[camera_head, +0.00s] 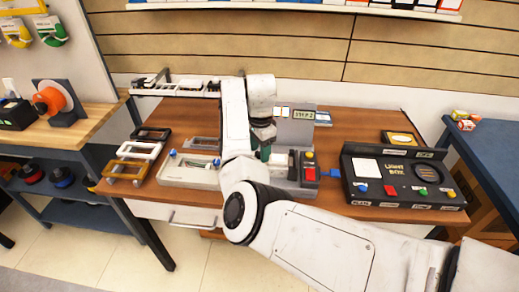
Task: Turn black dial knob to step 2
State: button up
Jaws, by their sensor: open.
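A grey device (295,131) stands upright on the brown table behind my arm. Its small display (303,115) appears to read "STEP 2". The black dial knob cannot be made out clearly; my arm covers the left part of the device. My gripper (264,147) points down in front of the device, beneath my wrist. It is open, but its fingertips are mostly hidden behind my arm, so contact with a knob cannot be told.
A black light box (371,209) with coloured buttons stands to the right. A red button unit (309,174) is beside my gripper. A pale tray device (185,172) and frames (133,151) lie left. A blue table (490,140) stands far right.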

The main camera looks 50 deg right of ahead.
notch_tip(320, 180, up, 11)
jog(key=b, duration=0.1)
jog(key=shift+s+f, duration=0.15)
jog(key=shift+f, duration=0.05)
dwell(0.6)
